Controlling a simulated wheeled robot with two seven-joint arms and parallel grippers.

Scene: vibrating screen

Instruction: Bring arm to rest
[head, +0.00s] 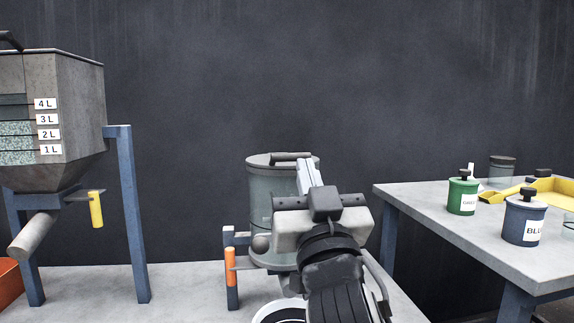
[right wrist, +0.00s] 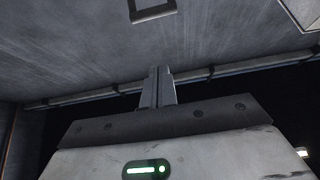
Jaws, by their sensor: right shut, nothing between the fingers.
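My right arm rises from the bottom of the head view, and my right gripper (head: 309,173) points up and away in front of the vibrating screen (head: 262,203). The screen is a clear-walled drum with a grey lid and a dark handle. The gripper hides part of its right side. In the right wrist view the two fingers (right wrist: 158,88) are together, with nothing between them, and point toward a grey surface overhead. My left gripper is not in view.
A grey hopper (head: 75,90) with litre marks stands at the left on blue legs. A table (head: 420,200) at the right holds a green canister (head: 462,195), a blue canister (head: 525,218) and a yellow tray (head: 556,190). A white-rimmed container (head: 262,315) is below the screen.

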